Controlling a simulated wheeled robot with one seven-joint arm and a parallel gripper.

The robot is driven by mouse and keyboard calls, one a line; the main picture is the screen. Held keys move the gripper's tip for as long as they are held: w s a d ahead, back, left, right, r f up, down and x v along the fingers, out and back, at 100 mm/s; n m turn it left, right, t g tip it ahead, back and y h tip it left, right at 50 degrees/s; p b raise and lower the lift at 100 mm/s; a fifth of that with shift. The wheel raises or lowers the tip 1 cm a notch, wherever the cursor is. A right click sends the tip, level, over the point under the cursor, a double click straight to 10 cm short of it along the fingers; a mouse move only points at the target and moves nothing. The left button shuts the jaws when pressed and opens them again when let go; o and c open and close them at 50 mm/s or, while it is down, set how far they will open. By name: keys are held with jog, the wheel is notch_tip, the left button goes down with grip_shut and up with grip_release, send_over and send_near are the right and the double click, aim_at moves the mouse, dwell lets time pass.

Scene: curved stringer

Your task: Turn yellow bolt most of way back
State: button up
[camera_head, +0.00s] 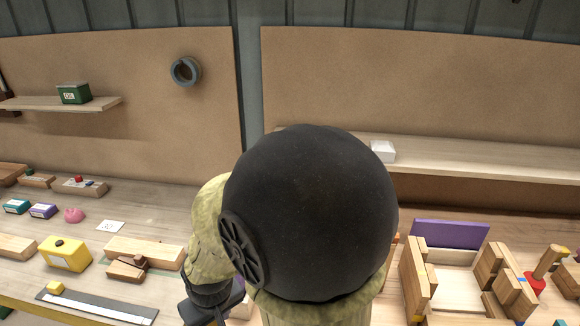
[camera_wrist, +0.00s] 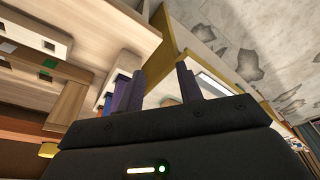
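My gripper (camera_wrist: 161,80) shows in the wrist view with its two dark purple fingers spread apart and nothing held between them. In the head view my own arm blocks the middle of the bench, and the fingers are hidden. A small yellow piece (camera_wrist: 48,150) shows at the lower left of the wrist view, beside a wooden block (camera_wrist: 68,102) and partly cut off by my gripper body. I cannot tell whether it is the yellow bolt. No yellow bolt can be made out clearly in the head view.
Wooden blocks and a purple panel (camera_head: 449,234) stand at right. A wall shelf (camera_head: 480,157) runs behind.

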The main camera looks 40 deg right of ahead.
jog(key=shift+w, duration=0.2)
jog(key=shift+o, duration=0.4)
jog(key=shift+s, duration=0.15)
jog(key=o, duration=0.4)
jog(key=shift+c, duration=0.2)
jog(key=w+d+r+m+p, duration=0.2)
jog(key=d+r+p, duration=0.1)
jog(key=d+r, duration=0.7)
jog(key=w+d+r+m+t+h+p, duration=0.1)
jog(key=w+d+r+m+p, duration=0.1)
jog(key=d+r, duration=0.8)
jog(key=w+d+p, duration=0.1)
jog(key=d, duration=0.5)
jog(key=shift+w+d+r+t+h, duration=0.2)
jog(key=shift+d+t+h, duration=0.1)
